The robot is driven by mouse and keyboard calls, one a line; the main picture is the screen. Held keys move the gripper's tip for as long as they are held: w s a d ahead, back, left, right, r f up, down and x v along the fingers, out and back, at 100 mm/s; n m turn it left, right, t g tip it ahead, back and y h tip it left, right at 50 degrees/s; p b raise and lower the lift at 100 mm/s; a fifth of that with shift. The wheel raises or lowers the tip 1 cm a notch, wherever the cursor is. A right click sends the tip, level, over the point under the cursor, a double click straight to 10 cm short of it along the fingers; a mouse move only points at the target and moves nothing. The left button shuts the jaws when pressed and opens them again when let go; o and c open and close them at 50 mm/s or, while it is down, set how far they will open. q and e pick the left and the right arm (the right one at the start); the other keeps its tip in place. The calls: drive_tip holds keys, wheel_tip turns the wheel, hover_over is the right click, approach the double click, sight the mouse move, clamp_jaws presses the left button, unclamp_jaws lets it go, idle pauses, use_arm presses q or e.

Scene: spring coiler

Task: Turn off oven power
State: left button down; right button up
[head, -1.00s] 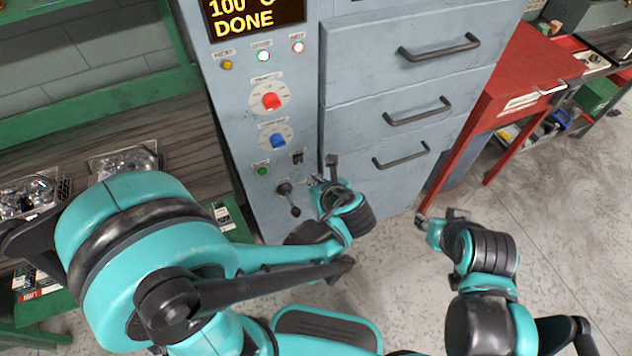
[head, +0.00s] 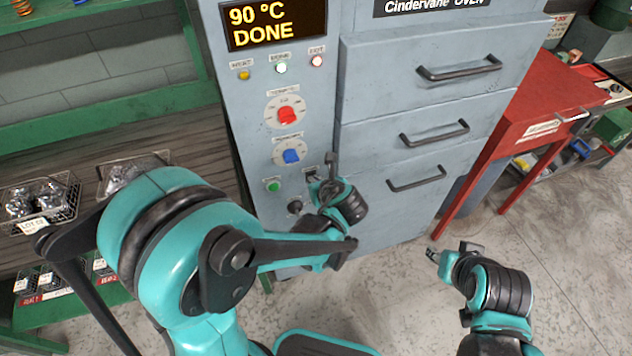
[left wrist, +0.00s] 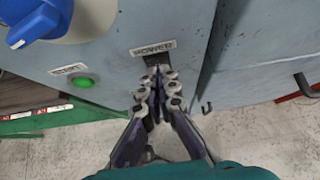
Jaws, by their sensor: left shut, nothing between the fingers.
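The grey oven (head: 385,60) stands ahead, and its display (head: 272,24) reads 90 °C DONE. The power switch (left wrist: 158,60), a dark rocker under a POWER label (left wrist: 153,47), is in the left wrist view. My left gripper (left wrist: 158,72) is shut and empty, with its tips at the switch and covering its lower part. I cannot tell whether they touch it. In the head view the left gripper (head: 322,180) hides most of the switch. My right gripper (head: 450,250) is away from the oven, over the floor at the right; its jaws are too small to judge.
A green button (left wrist: 84,81) and a blue knob (left wrist: 38,20) sit beside the switch. A red knob (head: 287,115) is higher up. Drawers with black handles (head: 416,178) are to the right. A red table (head: 548,95) stands further right. Open floor lies in front.

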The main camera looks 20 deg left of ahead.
use_arm(q)
drive_tip(key=shift+w+a+r+g+h+p, duration=0.15)
drive_tip(key=shift+w+a+g+h+p, duration=0.1)
drive_tip(key=shift+g+h+p, duration=0.1)
drive_tip(key=shift+r+p, duration=0.7)
drive_tip(key=shift+r, duration=0.1)
drive_tip(key=shift+d, duration=0.1)
